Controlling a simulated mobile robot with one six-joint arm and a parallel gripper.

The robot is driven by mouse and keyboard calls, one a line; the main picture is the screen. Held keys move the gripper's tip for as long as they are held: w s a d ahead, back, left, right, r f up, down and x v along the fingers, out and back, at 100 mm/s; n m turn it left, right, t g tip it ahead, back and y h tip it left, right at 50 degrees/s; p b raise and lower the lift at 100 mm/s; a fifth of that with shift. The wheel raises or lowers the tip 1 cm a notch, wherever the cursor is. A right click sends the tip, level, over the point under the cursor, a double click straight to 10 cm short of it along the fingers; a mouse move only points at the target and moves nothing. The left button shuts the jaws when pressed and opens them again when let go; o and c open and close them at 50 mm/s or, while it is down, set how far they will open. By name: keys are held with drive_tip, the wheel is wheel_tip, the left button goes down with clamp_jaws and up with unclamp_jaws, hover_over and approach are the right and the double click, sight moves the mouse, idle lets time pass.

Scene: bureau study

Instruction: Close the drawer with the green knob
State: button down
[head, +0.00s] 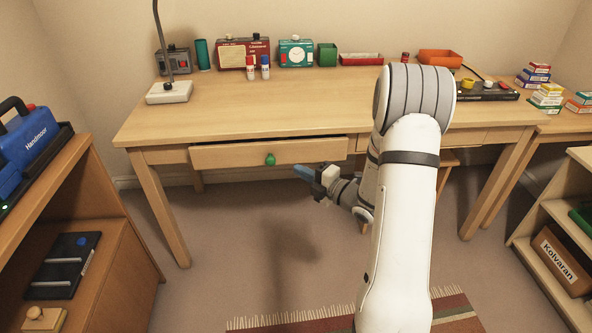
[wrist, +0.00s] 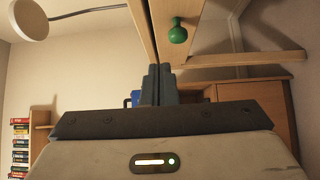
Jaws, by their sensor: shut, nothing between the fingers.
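The green knob (head: 270,159) sits in the middle of a wooden drawer front (head: 220,156) under the desk's left part. The drawer stands a little open, with a dark gap along its top edge. My gripper (head: 298,171) is just right of the knob and slightly lower in the head view, shut and empty. In the wrist view the shut fingers (wrist: 159,82) point up the picture, below and left of the green knob (wrist: 178,32) and close to the drawer front (wrist: 188,52). I cannot tell whether they touch it.
The desk top (head: 300,105) carries a lamp base (head: 169,93), two small bottles, boxes and trays, mostly along the back. A low cabinet (head: 100,215) stands at left and a shelf (head: 550,215) at right. The floor before the drawer is clear, with a striped rug (head: 300,321) nearer me.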

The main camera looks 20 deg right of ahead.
approach(269, 147)
drive_tip(key=w+a, duration=0.1)
drive_tip(key=a, duration=0.3)
drive_tip(key=w, duration=0.1)
drive_tip(key=w+b, duration=0.1)
drive_tip(key=shift+w+d+f, duration=0.1)
drive_tip(key=shift+w+d, duration=0.05)
drive_tip(key=shift+w, duration=0.15)
drive_tip(key=shift+w+d, duration=0.1)
drive_tip(key=shift+w, duration=0.5)
